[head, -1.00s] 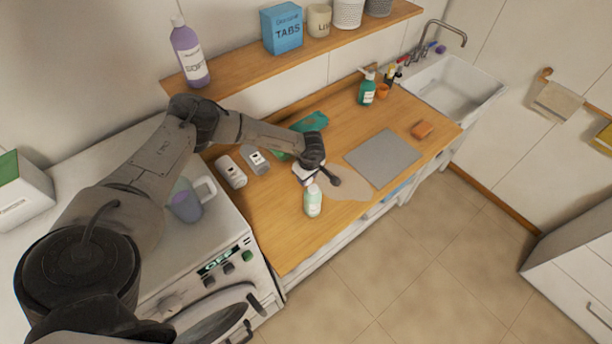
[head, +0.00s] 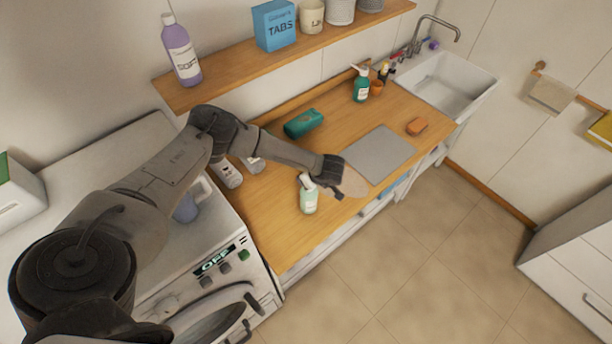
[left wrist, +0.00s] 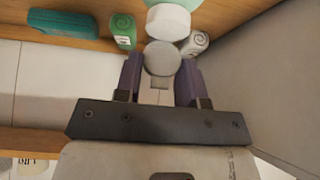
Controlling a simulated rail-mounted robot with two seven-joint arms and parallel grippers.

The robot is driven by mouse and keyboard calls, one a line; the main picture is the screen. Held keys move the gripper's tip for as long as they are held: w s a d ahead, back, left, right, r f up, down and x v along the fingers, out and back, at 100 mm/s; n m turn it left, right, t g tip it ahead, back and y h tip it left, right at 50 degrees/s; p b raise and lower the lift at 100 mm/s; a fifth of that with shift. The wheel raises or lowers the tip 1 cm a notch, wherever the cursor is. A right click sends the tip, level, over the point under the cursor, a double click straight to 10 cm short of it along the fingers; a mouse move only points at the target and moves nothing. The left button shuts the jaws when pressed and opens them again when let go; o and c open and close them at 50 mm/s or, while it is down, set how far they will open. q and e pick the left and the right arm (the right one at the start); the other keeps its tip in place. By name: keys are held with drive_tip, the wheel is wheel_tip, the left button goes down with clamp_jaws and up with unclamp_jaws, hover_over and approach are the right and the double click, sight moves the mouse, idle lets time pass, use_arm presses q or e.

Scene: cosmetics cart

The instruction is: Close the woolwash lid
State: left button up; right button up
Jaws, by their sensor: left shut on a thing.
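The mint-green bottle with a white top (head: 309,199), which I take as the woolwash, stands upright near the front edge of the wooden counter. My left gripper (head: 340,188) is just right of its top in the head view. In the left wrist view, the bottle's white cap (left wrist: 168,22) shows above a round grey disc (left wrist: 163,58). The disc, apparently the lid, lies between the purple fingers of my left gripper (left wrist: 161,72), which is shut on it. Whether the disc touches the cap is unclear. My right gripper is not in view.
A tan oval piece (head: 354,182) and a grey board (head: 383,154) lie right of the gripper. A teal case (head: 304,123) lies behind. White containers (head: 228,174) stand left, partly behind my arm. A shelf (head: 215,87) runs along the wall above.

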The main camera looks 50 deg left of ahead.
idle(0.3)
use_arm(q)
drive_tip(key=o, duration=0.9)
drive_tip(key=shift+d, duration=0.15)
drive_tip(key=b+v, duration=0.4)
drive_tip(key=v, duration=0.9)
drive_tip(key=shift+d+r, duration=0.2)
drive_tip(key=shift+r, duration=0.05)
drive_tip(key=shift+c, duration=0.3)
